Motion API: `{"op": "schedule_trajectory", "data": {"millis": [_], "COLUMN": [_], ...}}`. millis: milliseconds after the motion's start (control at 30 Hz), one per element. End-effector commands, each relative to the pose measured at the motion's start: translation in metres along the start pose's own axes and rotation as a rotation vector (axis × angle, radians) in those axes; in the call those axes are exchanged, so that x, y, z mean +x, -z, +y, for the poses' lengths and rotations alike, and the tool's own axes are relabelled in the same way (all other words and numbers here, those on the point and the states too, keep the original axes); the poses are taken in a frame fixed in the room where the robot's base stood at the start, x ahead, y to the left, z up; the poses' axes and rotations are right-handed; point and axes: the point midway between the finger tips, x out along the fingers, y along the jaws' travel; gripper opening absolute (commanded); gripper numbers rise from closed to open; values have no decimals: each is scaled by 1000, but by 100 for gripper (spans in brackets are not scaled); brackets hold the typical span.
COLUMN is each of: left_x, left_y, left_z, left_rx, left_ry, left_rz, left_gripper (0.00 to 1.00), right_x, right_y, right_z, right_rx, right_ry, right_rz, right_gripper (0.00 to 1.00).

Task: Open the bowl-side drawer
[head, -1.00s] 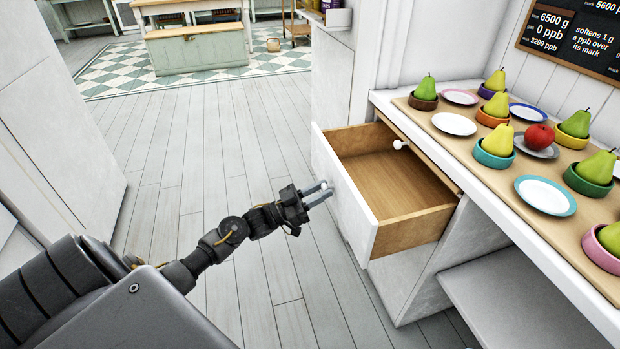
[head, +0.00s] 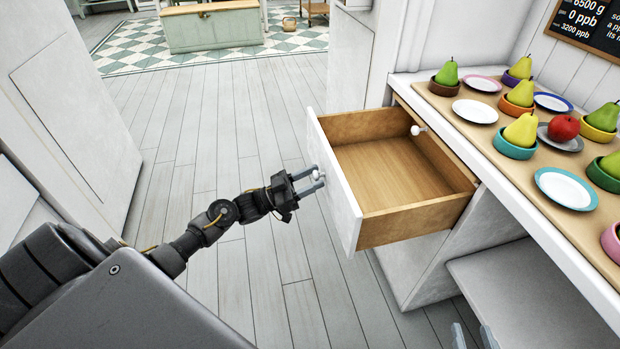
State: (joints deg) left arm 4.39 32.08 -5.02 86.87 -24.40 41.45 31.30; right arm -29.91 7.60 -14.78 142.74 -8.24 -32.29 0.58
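The drawer (head: 390,178) stands pulled out of the white counter unit, with a white front and a bare wooden inside that looks empty. My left gripper (head: 316,181) is at the outer face of the drawer front, its two fingers on either side of a small white knob (head: 318,174); it appears shut on this knob. My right gripper (head: 473,337) shows only as two fingertips at the bottom edge, apart with nothing visible between them.
Bowls with pears, plates and a red apple (head: 563,127) stand on the wooden countertop (head: 447,92). Another white knob (head: 418,130) shows behind the drawer, at the counter face. A lower white shelf (head: 530,290) lies below. The plank floor left of the drawer is clear.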

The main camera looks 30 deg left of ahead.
Motion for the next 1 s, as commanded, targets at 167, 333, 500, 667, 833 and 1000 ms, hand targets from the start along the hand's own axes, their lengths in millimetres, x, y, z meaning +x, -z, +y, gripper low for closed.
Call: {"op": "schedule_trajectory", "data": {"millis": [167,333,500,667,833,1000], "left_x": [0,-3,-25,-58,-88,-105], "left_y": [0,0,0,-1,-1,0], "left_z": [0,0,0,0,0,0], "left_rx": [1,1,0,0,0,1], "left_ry": [1,2,3,2,2,2], "left_rz": [0,-1,-3,-4,-4,-1], "left_gripper": [48,48,48,48,48,48], "right_x": [0,0,0,0,0,0], "right_y": [0,0,-1,-2,-2,-1], "right_z": [0,0,0,1,1,0], "right_rx": [0,0,0,1,1,0], "right_ry": [0,1,0,-2,-2,-1], "right_rz": [1,1,-7,-15,-14,-7], "right_gripper": [36,36,36,36,36,36]}}
